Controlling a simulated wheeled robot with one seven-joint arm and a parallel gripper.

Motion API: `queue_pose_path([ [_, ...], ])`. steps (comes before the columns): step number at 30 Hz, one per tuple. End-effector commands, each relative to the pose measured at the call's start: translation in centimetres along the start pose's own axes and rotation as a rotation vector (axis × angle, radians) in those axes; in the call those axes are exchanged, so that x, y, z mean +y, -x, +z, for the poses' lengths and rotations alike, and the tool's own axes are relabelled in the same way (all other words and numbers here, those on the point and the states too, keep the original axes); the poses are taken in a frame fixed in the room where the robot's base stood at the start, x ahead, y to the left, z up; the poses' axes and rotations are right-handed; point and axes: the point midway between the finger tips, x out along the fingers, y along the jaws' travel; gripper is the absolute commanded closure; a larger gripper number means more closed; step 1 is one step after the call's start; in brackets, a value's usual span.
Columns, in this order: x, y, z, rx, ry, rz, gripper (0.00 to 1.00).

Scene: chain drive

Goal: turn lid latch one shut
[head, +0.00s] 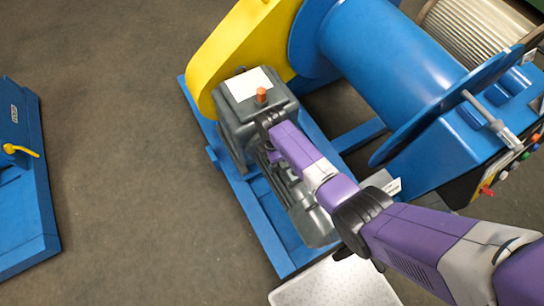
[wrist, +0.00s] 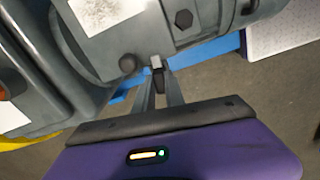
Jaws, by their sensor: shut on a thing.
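My gripper (head: 268,128) is at the near side of the grey gear housing (head: 232,128), just below its lid. In the wrist view the two fingers of my gripper (wrist: 158,74) come together on a small dark piece with a light end, which I take as the lid latch (wrist: 156,61). The latch sits at the housing's edge. The fingers cover part of it, so its exact angle is hard to tell. In the head view my gripper hides it. The lid carries a white label (head: 249,84) and an orange knob (head: 261,95).
A grey motor (head: 310,218) lies beside my arm on the blue base frame (head: 262,222). The yellow guard (head: 222,52) and blue drum (head: 385,55) stand behind. A control panel (head: 500,180) is at right. Open floor (head: 120,130) lies left, before another blue unit (head: 25,200).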

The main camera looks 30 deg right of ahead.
Motion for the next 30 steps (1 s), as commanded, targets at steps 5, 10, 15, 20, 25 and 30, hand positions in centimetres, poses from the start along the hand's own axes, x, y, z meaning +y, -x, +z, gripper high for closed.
queue_pose_path([
  [5, 0.01, 0.13, -0.09, 0.002, 0.088, 0.001, 1.0],
  [10, 0.0, 0.11, -0.11, 0.003, 0.139, 0.001, 1.0],
  [15, 0.0, 0.09, -0.13, 0.003, 0.161, 0.002, 1.0],
  [20, 0.0, 0.09, -0.14, 0.003, 0.166, 0.002, 1.0],
  [25, -0.01, 0.09, -0.15, 0.003, 0.166, 0.002, 1.0],
  [30, -0.02, 0.08, -0.13, 0.002, 0.165, 0.001, 0.64],
])
